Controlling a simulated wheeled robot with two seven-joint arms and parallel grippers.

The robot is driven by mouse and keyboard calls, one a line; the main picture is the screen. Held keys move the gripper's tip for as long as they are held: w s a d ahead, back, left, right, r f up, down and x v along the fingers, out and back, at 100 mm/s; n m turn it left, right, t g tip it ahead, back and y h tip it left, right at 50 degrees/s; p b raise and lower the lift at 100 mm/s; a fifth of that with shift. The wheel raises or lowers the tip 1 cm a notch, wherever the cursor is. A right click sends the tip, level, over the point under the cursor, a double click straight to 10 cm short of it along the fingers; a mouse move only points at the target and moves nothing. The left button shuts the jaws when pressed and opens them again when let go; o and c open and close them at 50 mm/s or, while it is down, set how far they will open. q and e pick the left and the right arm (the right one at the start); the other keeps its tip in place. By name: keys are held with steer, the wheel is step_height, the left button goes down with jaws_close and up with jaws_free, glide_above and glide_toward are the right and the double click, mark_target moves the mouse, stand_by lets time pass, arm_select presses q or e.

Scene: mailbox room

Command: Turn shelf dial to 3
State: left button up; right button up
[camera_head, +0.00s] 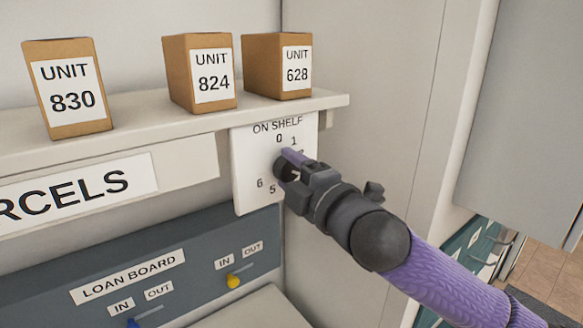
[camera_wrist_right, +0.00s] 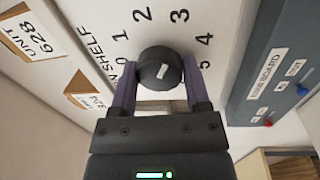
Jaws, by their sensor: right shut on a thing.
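The white dial plate (camera_head: 253,185) headed ON SHELF hangs under the shelf edge, with numerals around a round dark knob (camera_head: 280,168). My right gripper (camera_head: 291,166) reaches it from the lower right and covers part of the numerals. In the right wrist view the knob (camera_wrist_right: 160,66) sits between the two purple fingers of my right gripper (camera_wrist_right: 160,88), shut on it. My left gripper is not in view.
Three boxes marked UNIT 830 (camera_head: 66,90), UNIT 824 (camera_head: 199,74) and UNIT 628 (camera_head: 277,68) stand on the shelf (camera_head: 130,117). Below is the blue-grey loan board (camera_head: 200,245) with a yellow knob (camera_head: 233,281). A wall panel is close on the right.

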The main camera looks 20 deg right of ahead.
stand_by(0.4)
steer(key=o, duration=1.3)
steer(key=p+v, duration=0.1)
steer(key=v, duration=0.9)
steer(key=shift+r, duration=0.1)
